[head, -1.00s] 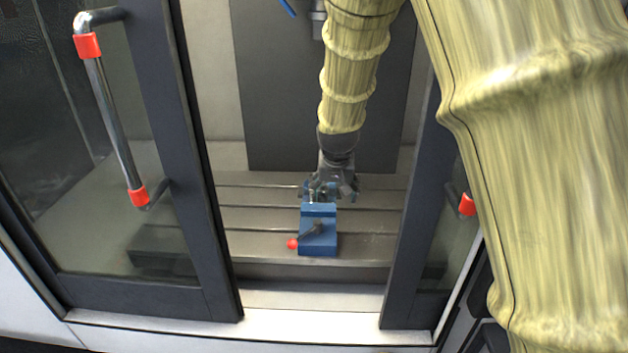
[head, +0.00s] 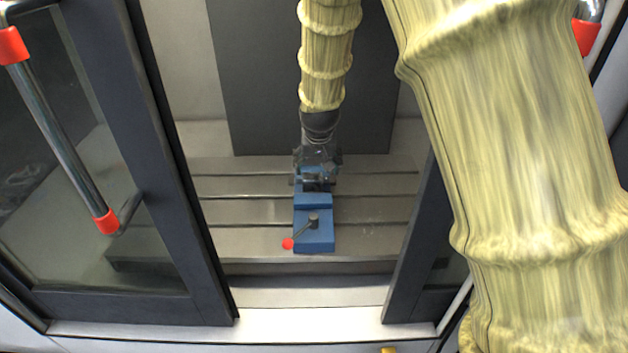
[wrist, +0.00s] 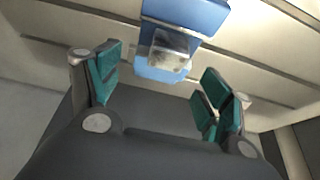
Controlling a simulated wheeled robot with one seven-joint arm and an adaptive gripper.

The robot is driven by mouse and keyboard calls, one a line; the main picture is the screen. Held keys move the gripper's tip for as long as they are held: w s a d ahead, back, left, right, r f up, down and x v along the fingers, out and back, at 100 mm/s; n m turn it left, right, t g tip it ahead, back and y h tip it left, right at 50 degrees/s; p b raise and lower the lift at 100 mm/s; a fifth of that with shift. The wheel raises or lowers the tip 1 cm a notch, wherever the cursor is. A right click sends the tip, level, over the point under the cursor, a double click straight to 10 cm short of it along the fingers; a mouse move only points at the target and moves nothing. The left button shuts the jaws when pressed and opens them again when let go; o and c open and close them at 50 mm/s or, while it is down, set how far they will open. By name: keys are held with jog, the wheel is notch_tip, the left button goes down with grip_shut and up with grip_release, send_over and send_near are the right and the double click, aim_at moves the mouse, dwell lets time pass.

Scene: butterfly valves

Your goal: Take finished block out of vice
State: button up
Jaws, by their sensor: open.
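The blue vice (head: 314,238) stands on the slotted machine bed, with a crank handle ending in a red knob (head: 288,244) at its near end. In the wrist view the vice (wrist: 190,12) is at the top, and a small grey metal block (wrist: 169,50) sits in it. My gripper (head: 317,176) is over the far part of the vice and hides the block in the head view. In the wrist view my gripper (wrist: 160,76) is open, with its two green-padded fingers apart and nothing held. The block appears between and beyond the fingertips.
The left machine door (head: 150,150) with its metal handle (head: 60,140) and the right door frame (head: 425,245) flank the opening. My arm passes through it. The slotted bed (head: 370,210) is clear on both sides of the vice. A dark panel stands behind.

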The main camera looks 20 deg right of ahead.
aim_at(312, 176)
jog(key=w+f, duration=0.4)
jog(key=shift+w+p, duration=0.15)
jog(key=shift+p, duration=0.2)
jog(key=shift+a+f+p, duration=0.1)
jog(key=shift+f+p, duration=0.1)
jog(key=shift+p, duration=0.1)
jog(key=shift+s+f+p, duration=0.25)
jog(key=shift+s+p, duration=0.1)
jog(key=shift+s, duration=0.1)
jog(key=shift+s+f+p, duration=0.2)
jog(key=shift+s+p, duration=0.1)
jog(key=shift+s, duration=0.15)
jog(key=w+f, duration=0.2)
jog(key=shift+w+f+p, duration=0.1)
jog(key=shift+f+p, duration=0.2)
jog(key=shift+f, duration=0.1)
jog(key=shift+s+r, duration=0.3)
jog(key=shift+s, duration=0.15)
jog(key=shift+w+f, duration=0.25)
jog(key=c, duration=0.9)
jog(key=shift+s+r, duration=0.1)
jog(key=shift+r, duration=0.1)
jog(key=c, duration=0.5)
jog(key=shift+o, duration=0.2)
